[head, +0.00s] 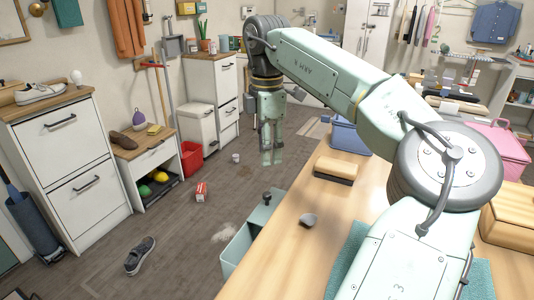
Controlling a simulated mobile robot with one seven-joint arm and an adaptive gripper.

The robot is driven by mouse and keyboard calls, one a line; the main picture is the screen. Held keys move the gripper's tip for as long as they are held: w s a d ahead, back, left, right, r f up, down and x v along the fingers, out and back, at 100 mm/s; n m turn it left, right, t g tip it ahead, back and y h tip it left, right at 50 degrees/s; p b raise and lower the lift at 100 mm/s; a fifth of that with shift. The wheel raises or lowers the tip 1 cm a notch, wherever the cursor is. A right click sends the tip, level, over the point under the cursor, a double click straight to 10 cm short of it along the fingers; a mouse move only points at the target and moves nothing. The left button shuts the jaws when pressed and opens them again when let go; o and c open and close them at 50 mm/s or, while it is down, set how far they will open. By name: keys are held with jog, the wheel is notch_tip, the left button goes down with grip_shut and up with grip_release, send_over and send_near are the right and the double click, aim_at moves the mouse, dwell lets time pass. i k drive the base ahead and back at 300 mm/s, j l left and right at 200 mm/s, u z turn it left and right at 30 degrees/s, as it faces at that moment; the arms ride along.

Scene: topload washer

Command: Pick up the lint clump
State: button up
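A small grey lump (310,220), which looks like the lint clump, lies on the light wooden worktop (288,250) near its left edge. It is too small to make out its texture. My gripper (271,163) hangs from my arm, fingers pointing down, above and to the left of the lump in the picture. It is well apart from the lump and nothing shows held in it. The fingers look close together, but I cannot tell whether they are fully shut.
A wood-topped block or brush (335,170) lies behind the lump. A pale green bin (238,252) stands beside the worktop's left edge. A pale fuzzy patch (222,233), a red box (201,191) and a shoe (140,255) are on the floor. The worktop around the lump is clear.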

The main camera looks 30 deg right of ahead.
aim_at(309, 219)
jog(key=k, duration=1)
